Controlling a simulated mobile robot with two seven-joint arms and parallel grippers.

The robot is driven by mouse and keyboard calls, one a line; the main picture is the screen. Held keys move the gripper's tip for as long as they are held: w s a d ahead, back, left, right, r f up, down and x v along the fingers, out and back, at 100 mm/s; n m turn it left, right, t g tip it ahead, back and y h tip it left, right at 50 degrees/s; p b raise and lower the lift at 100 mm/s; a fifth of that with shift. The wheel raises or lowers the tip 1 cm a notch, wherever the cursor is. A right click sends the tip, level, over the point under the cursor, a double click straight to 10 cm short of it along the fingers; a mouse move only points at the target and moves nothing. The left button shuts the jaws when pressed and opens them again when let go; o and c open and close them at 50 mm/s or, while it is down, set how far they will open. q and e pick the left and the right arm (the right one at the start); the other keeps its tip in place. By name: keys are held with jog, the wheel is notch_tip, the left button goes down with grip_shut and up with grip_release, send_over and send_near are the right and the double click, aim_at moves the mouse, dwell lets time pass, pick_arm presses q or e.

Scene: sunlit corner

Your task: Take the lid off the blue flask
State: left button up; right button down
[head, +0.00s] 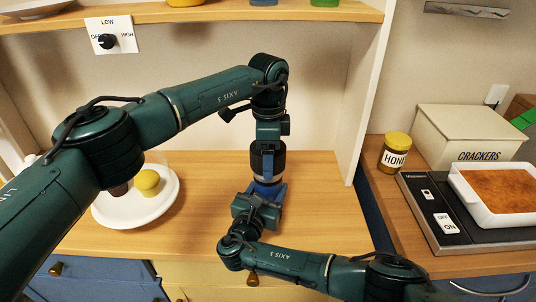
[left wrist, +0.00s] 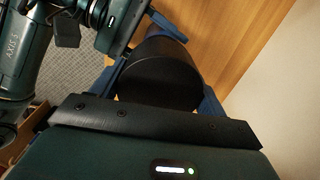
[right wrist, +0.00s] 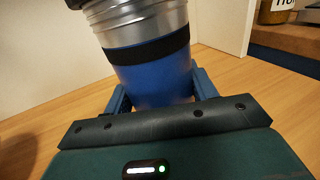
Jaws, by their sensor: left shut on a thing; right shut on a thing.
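The blue flask stands upright on the wooden counter, with a blue body (right wrist: 152,80), a black band and a steel upper part (right wrist: 130,24). Its black lid (left wrist: 160,72) fills the space between my left fingers in the left wrist view. My left gripper (head: 267,150) comes down from above and is shut on the lid. My right gripper (head: 268,188) is shut on the blue body from the front, its fingers on both sides. The lid is mostly cut off in the right wrist view, so I cannot tell whether it is loose.
A white plate (head: 128,216) with a yellow round thing (head: 147,181) is at the left, partly behind my left arm. A honey jar (head: 395,152), a crackers box (head: 462,134) and a white dish (head: 488,211) on a dark appliance are at the right. A shelf (head: 215,12) runs above.

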pick_arm(q)
jog(key=shift+r, duration=2)
pick_arm(e)
jog(key=shift+c, duration=2)
grip_release()
pick_arm(q)
jog(key=shift+f, duration=0.15)
pick_arm(e)
jog(key=v, duration=1.2)
